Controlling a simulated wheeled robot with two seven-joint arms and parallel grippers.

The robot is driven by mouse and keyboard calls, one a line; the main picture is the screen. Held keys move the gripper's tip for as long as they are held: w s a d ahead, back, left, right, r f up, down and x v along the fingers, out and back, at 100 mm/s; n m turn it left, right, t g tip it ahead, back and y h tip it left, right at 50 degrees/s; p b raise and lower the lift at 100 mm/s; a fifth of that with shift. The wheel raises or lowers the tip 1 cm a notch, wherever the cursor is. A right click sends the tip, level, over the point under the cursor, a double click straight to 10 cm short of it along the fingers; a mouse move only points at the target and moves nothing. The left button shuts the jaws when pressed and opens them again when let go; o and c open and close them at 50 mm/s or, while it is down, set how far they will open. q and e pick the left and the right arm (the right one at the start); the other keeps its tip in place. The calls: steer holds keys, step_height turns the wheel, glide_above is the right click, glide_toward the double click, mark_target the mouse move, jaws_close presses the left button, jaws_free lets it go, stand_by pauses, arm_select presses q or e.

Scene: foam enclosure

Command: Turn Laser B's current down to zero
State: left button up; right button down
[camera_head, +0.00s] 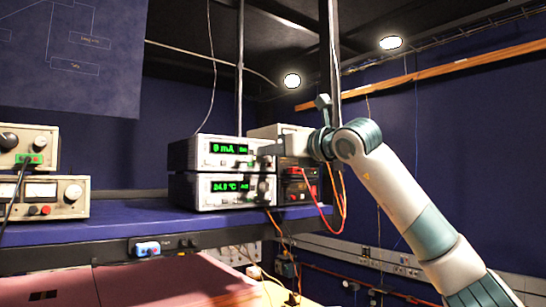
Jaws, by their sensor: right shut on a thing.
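A current controller (225,163) with a white front sits on top of a stack on the blue shelf (130,224). Its green display (229,149) appears to read 0 mA. I cannot read a laser name on it. Under it is a like unit (222,193), whose green display seems to read about 24.9 °C. My right gripper (266,149) reaches in from the right and is shut at the right side of the controller's front, on its knob, which the gripper mostly hides. My left gripper is not in view.
Two more instruments with knobs stand at the far left, an upper one (48,147) and a lower one (68,211). A dark box with red parts (297,186) stands right of the stack, under my wrist. Orange cables (342,200) hang there. A metal post (330,60) rises behind my wrist.

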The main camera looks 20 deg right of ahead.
steer(key=n+b, duration=0.2)
steer(key=n, duration=1.6)
stand_by(0.4)
steer(key=c, duration=1.6)
jaws_free()
